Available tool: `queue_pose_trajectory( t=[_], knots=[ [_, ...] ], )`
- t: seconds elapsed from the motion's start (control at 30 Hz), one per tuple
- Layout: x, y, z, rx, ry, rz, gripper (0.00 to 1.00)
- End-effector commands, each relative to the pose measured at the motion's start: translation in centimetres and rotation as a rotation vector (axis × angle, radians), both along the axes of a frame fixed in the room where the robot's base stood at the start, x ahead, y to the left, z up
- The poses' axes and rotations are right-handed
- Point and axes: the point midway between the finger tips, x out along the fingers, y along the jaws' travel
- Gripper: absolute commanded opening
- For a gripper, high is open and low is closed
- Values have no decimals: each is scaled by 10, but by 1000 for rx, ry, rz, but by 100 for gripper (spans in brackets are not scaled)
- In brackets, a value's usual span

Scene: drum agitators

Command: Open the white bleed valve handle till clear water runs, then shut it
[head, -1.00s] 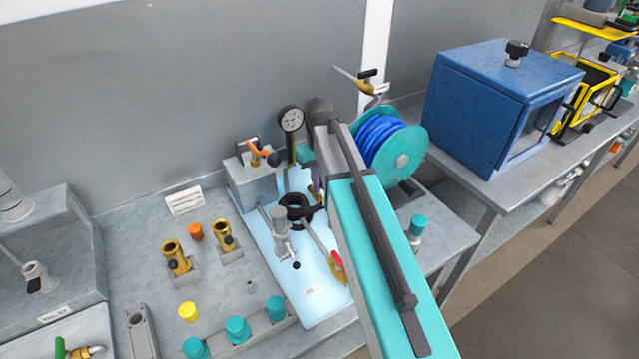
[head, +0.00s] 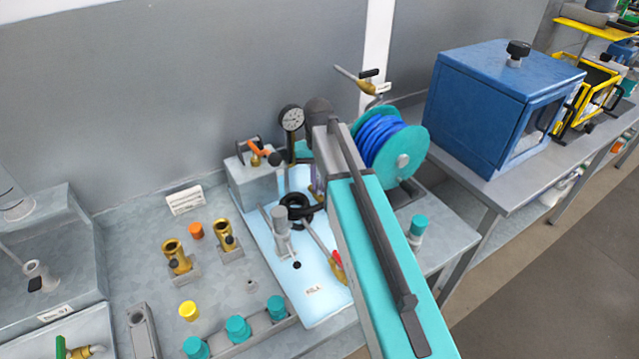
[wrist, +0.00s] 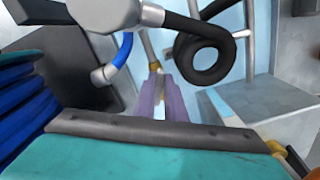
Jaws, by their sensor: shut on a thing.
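My gripper (wrist: 160,98) shows in the wrist view as two purple fingers, shut on a small pale piece (wrist: 159,110), which I take for the white bleed valve handle. The fingers cover most of it, so how far it is turned cannot be told. A brass fitting (wrist: 154,68) stands just beyond the fingertips. In the head view my arm hides the handle, and only a sliver of purple finger shows beside the arm. No running water can be made out in either view.
A pressure gauge (head: 291,118) and a coiled black hose (head: 296,208) are close on the left of my arm. A blue hose reel (head: 405,155) stands close on the right. Brass fittings (head: 177,257) and teal caps (head: 238,329) are further left. A blue cabinet (head: 480,110) stands at right.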

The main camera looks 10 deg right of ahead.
Motion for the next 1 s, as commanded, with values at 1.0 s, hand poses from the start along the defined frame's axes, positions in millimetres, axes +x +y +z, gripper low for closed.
queue_pose_trajectory(
  t=[1.0],
  knots=[
    [9,8,1,-3,-5,-922,0]
  ],
)
